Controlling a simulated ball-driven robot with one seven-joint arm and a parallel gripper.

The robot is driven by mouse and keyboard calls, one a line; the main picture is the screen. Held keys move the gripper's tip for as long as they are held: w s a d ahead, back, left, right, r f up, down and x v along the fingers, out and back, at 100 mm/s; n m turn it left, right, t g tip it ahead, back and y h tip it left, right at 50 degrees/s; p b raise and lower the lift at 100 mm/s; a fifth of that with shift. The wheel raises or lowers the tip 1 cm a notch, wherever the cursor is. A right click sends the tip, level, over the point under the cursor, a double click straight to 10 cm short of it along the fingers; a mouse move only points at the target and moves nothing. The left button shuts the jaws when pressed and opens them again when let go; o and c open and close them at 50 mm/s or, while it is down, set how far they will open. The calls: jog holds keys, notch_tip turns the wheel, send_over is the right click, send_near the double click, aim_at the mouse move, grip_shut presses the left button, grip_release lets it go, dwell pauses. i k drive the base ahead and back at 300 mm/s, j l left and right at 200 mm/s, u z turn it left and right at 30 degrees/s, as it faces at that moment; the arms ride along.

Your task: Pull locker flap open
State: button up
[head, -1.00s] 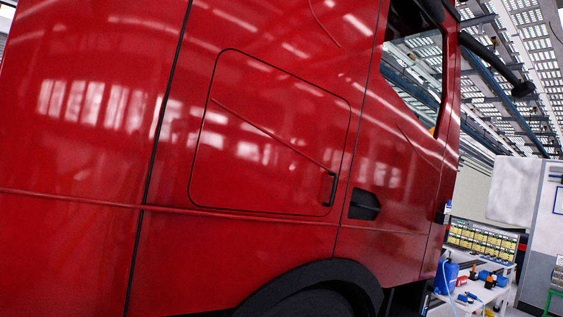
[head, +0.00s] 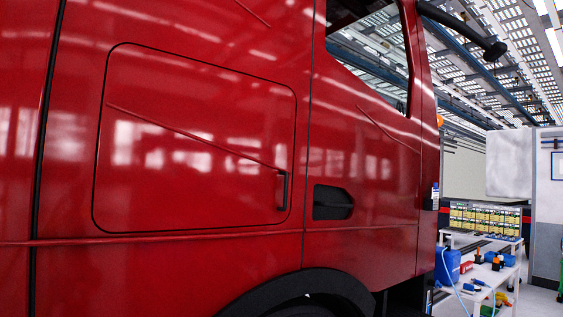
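The locker flap (head: 195,165) is a large red panel with rounded corners in the side of the red truck cab. A thin dark seam runs all round it, and it looks shut and flush with the body. A slanted crease crosses it. Its small black upright handle (head: 283,191) sits near the flap's right edge, in the lower half. My gripper is not in view.
A black door handle recess (head: 332,203) lies right of the flap. The black wheel arch (head: 295,292) is below. A white workbench (head: 482,272) with tools, a blue canister (head: 447,266) and yellow bins (head: 485,221) stands at the right.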

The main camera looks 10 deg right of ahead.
aim_at(184, 143)
jog(key=i+l+z, duration=0.1)
jog(key=i+z, duration=0.15)
jog(key=i, duration=1.1)
jog(key=i+j+z, duration=0.1)
jog(key=i+z, duration=0.15)
jog(key=i, duration=1.1)
